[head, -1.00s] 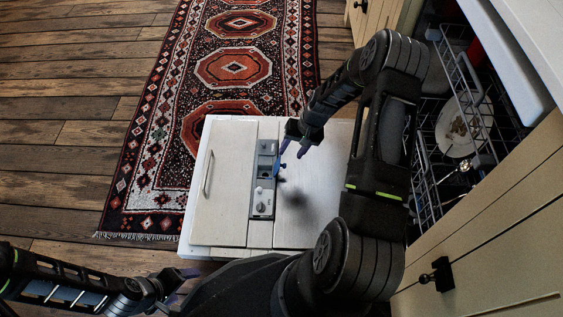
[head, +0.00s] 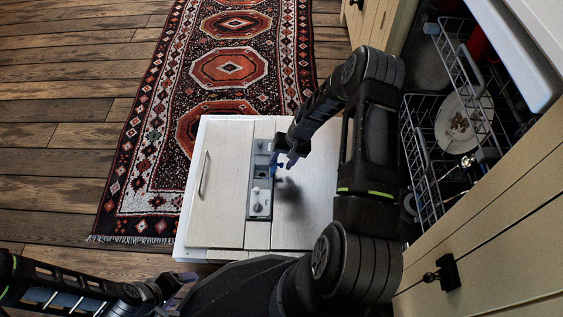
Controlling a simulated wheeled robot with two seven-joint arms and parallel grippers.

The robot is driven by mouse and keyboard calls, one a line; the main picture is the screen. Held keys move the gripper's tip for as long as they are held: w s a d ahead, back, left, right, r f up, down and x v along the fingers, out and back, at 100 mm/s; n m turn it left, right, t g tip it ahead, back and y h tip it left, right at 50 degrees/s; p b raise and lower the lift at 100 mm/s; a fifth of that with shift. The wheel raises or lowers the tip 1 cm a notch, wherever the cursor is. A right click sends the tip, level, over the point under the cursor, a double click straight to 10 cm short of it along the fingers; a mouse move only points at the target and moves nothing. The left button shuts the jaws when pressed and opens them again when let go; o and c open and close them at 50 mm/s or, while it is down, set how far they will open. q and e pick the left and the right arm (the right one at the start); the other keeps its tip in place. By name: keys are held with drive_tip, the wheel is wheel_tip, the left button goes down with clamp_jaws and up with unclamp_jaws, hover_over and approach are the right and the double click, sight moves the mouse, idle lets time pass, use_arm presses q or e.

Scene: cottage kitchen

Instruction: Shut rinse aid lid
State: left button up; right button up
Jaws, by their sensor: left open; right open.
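The dishwasher door (head: 222,215) lies folded down flat, its pale inner face up. The grey dispenser panel (head: 259,207) is set in its middle. The small blue rinse aid lid (head: 274,162) shows at the panel's right edge and looks raised, though its exact angle is hard to tell. My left gripper (head: 180,288) is open and empty at the lower left, away from the door.
The dishwasher's racks (head: 430,170) stand at the right, with a soiled plate (head: 463,122) in them. Cream cabinet fronts (head: 490,235) flank the right side. A patterned rug (head: 225,65) lies on the wooden floor beyond the door.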

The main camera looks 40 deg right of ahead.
clamp_jaws()
idle(0.4)
